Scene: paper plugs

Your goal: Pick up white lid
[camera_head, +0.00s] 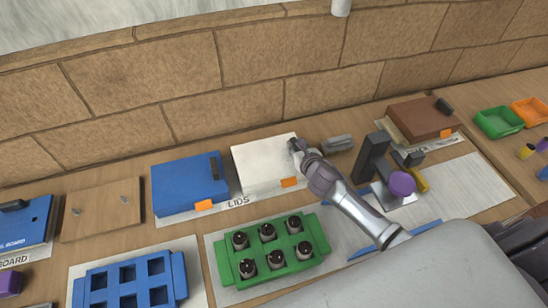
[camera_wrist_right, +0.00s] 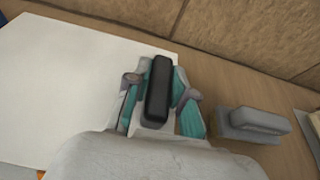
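The white lid (camera_head: 265,165) lies flat on the table near the back wall, just right of the blue lid. It also fills the left of the right wrist view (camera_wrist_right: 60,85). Its black handle (camera_wrist_right: 158,92) stands at its right edge. My right gripper (camera_head: 298,146) is at this handle. In the right wrist view its two fingers (camera_wrist_right: 160,88) lie on either side of the handle, very close to it. Whether they touch or press on it cannot be told. My left gripper is not in view.
A blue lid (camera_head: 180,184) lies left of the white one. A green block with dark pieces (camera_head: 310,234) and a blue block (camera_head: 104,281) sit in front. A grey handle-shaped piece (camera_wrist_right: 250,124) lies right of my gripper. The stone wall (camera_head: 250,80) stands close behind.

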